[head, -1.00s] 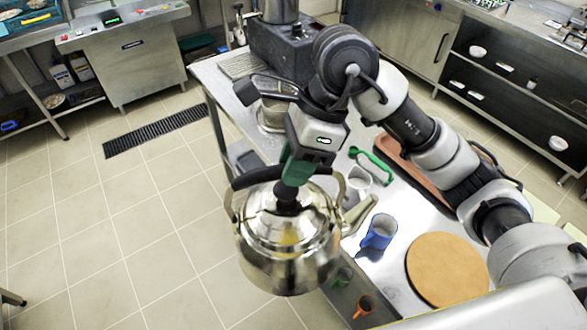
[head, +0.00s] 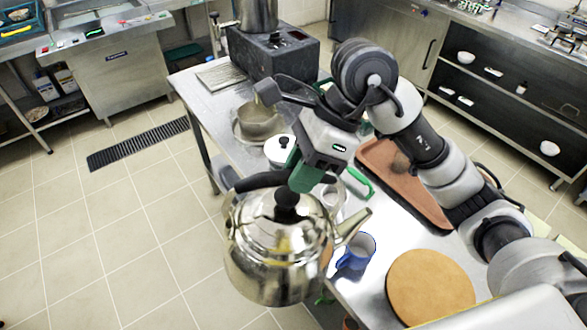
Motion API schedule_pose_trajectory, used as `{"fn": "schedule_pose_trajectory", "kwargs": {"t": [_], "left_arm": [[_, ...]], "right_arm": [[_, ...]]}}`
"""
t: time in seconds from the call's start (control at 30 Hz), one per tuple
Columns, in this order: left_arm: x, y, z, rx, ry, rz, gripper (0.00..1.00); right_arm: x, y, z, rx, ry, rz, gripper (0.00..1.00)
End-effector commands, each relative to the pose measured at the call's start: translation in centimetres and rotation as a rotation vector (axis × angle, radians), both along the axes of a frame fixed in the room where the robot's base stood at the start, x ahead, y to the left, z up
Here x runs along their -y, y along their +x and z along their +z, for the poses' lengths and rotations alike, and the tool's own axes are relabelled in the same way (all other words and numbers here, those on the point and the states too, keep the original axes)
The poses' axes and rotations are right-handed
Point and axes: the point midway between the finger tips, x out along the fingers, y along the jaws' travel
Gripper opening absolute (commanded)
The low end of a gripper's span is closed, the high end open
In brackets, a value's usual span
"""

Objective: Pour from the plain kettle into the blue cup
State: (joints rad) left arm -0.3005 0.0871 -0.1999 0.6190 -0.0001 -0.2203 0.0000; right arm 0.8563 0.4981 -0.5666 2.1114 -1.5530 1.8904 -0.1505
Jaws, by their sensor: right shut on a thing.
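The plain kettle (head: 275,245) is shiny steel with a dark handle and a black lid knob. It hangs in the air in front of the table's left edge, roughly upright, its spout toward the right. My right gripper (head: 300,185) is shut on the kettle's handle from above. The fingertips are partly hidden. The blue cup (head: 356,251) stands upright on the steel table (head: 370,295), just right of the spout (head: 352,227). The spout tip is near the cup in the picture; the height between them is hard to judge. My left gripper is out of view.
A round wooden board (head: 430,287) lies right of the cup. A brown tray (head: 405,180) lies behind, partly under my arm. A steel pot (head: 258,122) and a white-lidded container (head: 279,151) stand farther back. Tiled floor (head: 130,240) is open at left.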

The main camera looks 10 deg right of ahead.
Motion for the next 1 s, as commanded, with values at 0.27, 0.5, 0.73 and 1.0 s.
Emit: {"fn": "schedule_pose_trajectory", "kwargs": {"t": [0.27,0.5,0.73,1.0], "left_arm": [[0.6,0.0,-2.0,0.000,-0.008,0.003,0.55],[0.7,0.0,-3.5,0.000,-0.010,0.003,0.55],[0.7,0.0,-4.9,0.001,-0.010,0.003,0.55],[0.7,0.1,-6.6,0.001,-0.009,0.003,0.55]], "right_arm": [[1.1,-0.1,-1.5,0.009,0.087,0.000,0.00],[2.1,-0.1,-2.6,0.014,0.153,-0.001,0.00],[3.1,-0.1,-3.5,0.020,0.214,-0.003,0.00],[4.3,-0.2,-3.8,0.024,0.282,-0.003,0.00]]}}
